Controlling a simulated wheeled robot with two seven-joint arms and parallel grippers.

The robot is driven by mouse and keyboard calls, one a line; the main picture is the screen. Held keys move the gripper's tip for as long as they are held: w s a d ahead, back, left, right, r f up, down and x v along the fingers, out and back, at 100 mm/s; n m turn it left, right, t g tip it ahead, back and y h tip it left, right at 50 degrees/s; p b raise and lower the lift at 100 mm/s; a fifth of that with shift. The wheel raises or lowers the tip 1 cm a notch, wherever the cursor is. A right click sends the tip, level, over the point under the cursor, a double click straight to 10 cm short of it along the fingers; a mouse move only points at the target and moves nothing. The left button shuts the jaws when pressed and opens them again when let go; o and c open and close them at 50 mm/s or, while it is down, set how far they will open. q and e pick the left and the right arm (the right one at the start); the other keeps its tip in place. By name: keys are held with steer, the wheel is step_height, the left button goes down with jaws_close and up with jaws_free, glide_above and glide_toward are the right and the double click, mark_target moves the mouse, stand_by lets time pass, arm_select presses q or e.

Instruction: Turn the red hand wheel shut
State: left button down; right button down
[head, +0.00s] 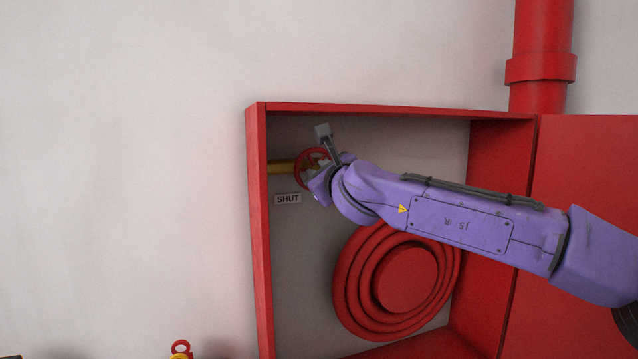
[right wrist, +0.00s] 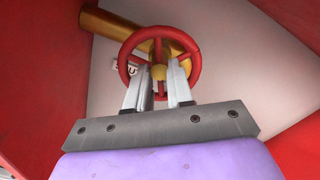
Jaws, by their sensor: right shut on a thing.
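The red hand wheel (head: 298,165) is on a brass pipe (head: 281,167) at the upper left inside an open red cabinet. My right gripper (head: 322,168) is at the wheel, and my wrist partly hides it in the head view. In the right wrist view, the two grey fingers of my right gripper (right wrist: 160,82) reach into the wheel (right wrist: 196,58), one on each side of its lower spoke near the brass hub (right wrist: 158,72). The gripper is shut on the wheel. A "SHUT" label (head: 288,199) is on the cabinet's back below the pipe. My left gripper is not in view.
A coiled red hose (head: 349,296) is below my right arm in the cabinet. The cabinet's left wall (head: 259,230) is close to the wheel. The open door (head: 590,150) is at the right, with a red pipe (head: 541,50) above. A small red ring (head: 181,346) shows at the bottom left.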

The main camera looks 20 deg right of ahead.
steer(key=m+b, duration=0.9)
steer(key=m, duration=0.2)
steer(key=shift+f, duration=0.1)
steer(key=shift+m, duration=0.3)
stand_by(0.3)
steer(key=c, duration=1.3)
jaws_free()
